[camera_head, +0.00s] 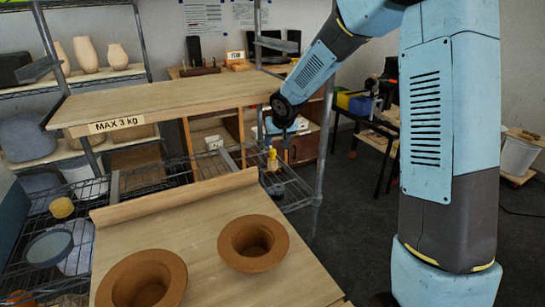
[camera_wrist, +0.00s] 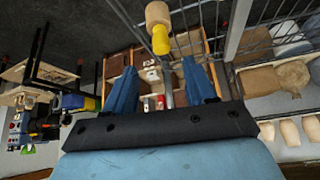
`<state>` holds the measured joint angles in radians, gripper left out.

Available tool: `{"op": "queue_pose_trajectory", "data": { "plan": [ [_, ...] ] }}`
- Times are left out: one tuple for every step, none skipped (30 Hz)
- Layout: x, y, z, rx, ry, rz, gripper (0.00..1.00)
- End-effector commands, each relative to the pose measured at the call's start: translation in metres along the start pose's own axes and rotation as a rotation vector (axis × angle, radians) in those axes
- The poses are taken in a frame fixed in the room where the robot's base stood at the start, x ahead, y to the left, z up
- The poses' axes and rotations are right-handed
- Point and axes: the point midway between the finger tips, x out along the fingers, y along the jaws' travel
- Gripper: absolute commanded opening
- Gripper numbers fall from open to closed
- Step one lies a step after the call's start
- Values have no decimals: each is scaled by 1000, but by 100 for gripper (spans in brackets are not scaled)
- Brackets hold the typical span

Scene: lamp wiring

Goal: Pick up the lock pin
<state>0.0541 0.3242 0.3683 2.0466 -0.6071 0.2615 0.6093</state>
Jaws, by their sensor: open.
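A small tan piece with a yellow end (camera_head: 272,160) stands upright at the wire shelf beside the wooden bench; it may be the lock pin, but I cannot tell for sure. It also shows in the wrist view (camera_wrist: 160,38), at the top middle, beyond my fingertips. My gripper (camera_wrist: 161,75) is open, with two blue fingers apart and nothing held between them. In the head view my gripper (camera_head: 285,138) hangs just above and to the right of the yellow-ended piece, apart from it as far as I can see.
Two brown pots (camera_head: 253,243) sit on a board in front. A metal shelf post (camera_head: 325,120) rises just right of my gripper. Dark floor (camera_head: 345,215) lies open to the right.

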Motion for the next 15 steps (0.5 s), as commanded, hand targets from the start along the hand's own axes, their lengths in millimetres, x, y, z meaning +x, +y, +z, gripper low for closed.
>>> {"op": "queue_pose_trajectory", "data": {
  "plan": [
    [8, -1, 0, -3, -2, -1, 55],
    [12, -1, 0, -2, -1, -1, 55],
    [17, -2, 0, -2, -1, -2, 55],
    [20, -2, 0, -2, -1, -2, 55],
    [22, -2, 0, -3, -1, -1, 55],
    [25, -1, 0, -1, -1, -1, 55],
    [26, -1, 0, -1, -1, -1, 55],
    [28, -1, 0, -1, -1, -1, 55],
    [29, -1, 0, -1, -1, -1, 55],
    [30, -1, 0, -2, -1, -1, 55],
    [31, -1, 0, -2, -1, -1, 55],
    [34, -2, 0, -2, 0, -1, 55],
    [36, -2, 0, -2, 0, -1, 55],
    [39, -2, 0, -2, -1, -1, 55],
    [45, -3, 1, -3, -1, -1, 55]
  ]
}}
